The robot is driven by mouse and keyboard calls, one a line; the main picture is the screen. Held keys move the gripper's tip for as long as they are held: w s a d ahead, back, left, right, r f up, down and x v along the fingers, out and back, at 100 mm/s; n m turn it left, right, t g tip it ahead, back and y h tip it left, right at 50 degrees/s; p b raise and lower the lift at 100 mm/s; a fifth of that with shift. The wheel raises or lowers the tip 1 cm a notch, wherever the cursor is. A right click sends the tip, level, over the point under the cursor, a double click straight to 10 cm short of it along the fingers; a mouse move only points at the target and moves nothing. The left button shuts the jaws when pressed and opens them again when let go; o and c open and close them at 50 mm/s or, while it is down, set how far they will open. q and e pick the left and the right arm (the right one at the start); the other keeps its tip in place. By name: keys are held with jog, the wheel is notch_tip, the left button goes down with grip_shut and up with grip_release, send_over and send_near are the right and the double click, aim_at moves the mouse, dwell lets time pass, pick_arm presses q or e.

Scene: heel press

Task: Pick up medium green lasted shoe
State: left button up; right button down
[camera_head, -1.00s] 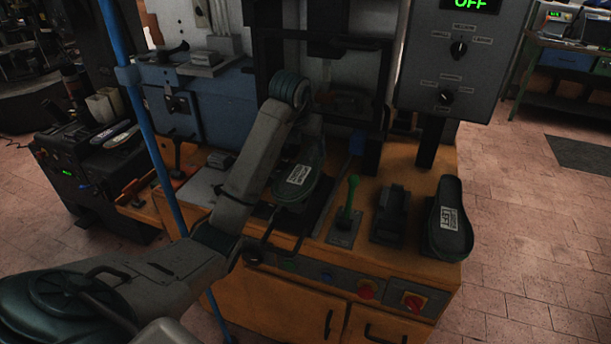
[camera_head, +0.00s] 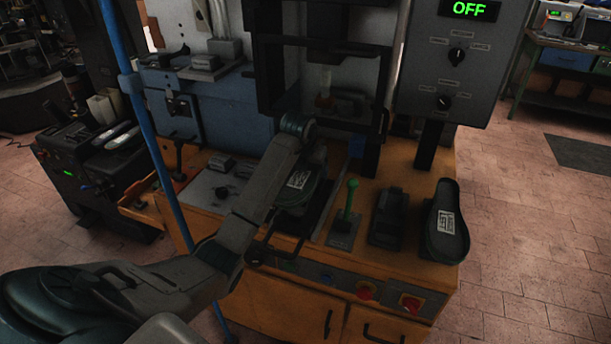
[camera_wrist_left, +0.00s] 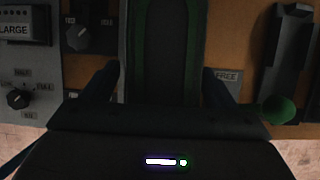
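A dark shoe with a green edge (camera_wrist_left: 168,45) lies on the bench, pointing away from me. In the head view the shoe (camera_head: 297,184) has a white label and is partly hidden by my left arm. My left gripper (camera_wrist_left: 160,78) is over it, with one finger on each side. The fingers are apart, and small gaps show between them and the shoe. In the head view the fingers are hidden behind my arm. My right gripper is in neither view.
A green-handled lever (camera_head: 347,198) stands just right of the shoe, then a black pedal-like block (camera_head: 389,217). A second dark shoe (camera_head: 446,222), labelled, lies at the bench's right end. The black press frame (camera_head: 373,120) rises behind. A control box (camera_head: 462,60) reads OFF.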

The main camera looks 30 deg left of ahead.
pick_arm(q)
jog(key=c, duration=1.1)
jog(key=shift+w, duration=0.1)
jog(key=shift+c, duration=0.6)
jog(key=shift+r, duration=0.15)
